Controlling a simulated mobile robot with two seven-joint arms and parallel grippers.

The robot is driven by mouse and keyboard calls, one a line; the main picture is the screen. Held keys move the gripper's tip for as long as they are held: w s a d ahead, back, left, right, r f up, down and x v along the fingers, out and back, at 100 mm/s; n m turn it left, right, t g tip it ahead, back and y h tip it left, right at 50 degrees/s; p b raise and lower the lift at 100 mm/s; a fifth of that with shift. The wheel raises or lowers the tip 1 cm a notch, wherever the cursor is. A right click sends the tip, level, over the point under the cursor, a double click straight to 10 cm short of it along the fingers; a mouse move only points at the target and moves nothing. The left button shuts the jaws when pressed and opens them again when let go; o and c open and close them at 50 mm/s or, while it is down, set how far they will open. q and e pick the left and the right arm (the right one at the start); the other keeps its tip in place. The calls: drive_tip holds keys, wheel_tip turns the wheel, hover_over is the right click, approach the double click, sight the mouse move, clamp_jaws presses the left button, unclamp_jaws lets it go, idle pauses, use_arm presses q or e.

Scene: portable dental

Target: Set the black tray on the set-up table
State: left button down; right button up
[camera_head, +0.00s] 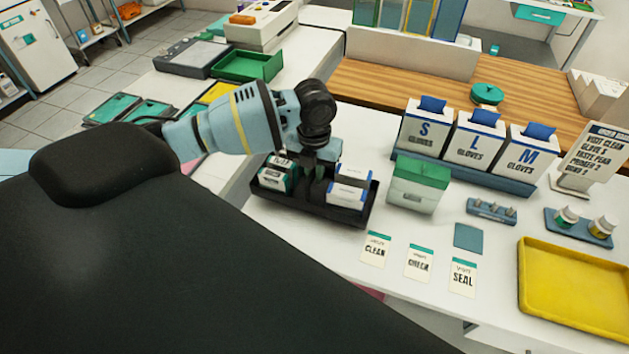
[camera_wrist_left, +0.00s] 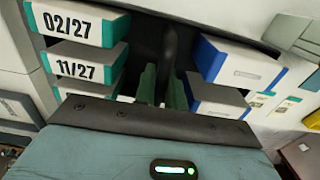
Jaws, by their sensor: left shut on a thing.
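The black tray (camera_head: 337,214) is at the left end of the white set-up table (camera_head: 330,252) in the head view. It carries green-and-white boxes (camera_head: 273,176) on its left side and blue-and-white boxes (camera_head: 350,183) on its right. My left gripper (camera_head: 317,176) points down into the middle of the tray and is shut on its central black handle (camera_wrist_left: 170,45), which shows in the left wrist view. In that view the green-and-white boxes (camera_wrist_left: 85,67) read 02/27 and 11/27. I cannot tell whether the tray's underside touches the table. My right gripper is out of view.
A green-lidded white box (camera_head: 417,188) stands just right of the tray. Glove boxes (camera_head: 472,140) stand behind it. Labelled cards (camera_head: 419,263) lie in front, and a yellow tray (camera_head: 575,295) lies at the right. A green tray (camera_head: 246,66) is on the counter behind left.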

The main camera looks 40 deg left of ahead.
sight(315, 192)
use_arm(q)
drive_tip(key=shift+d+f, duration=0.1)
drive_tip(key=shift+f, duration=1.4)
drive_tip(key=c, duration=1.5)
unclamp_jaws()
drive_tip(key=shift+f, duration=0.1)
drive_tip(key=shift+o, duration=0.2)
wheel_tip(315, 192, up, 12)
drive_tip(key=shift+r+p, duration=0.1)
drive_tip(key=shift+p, duration=0.2)
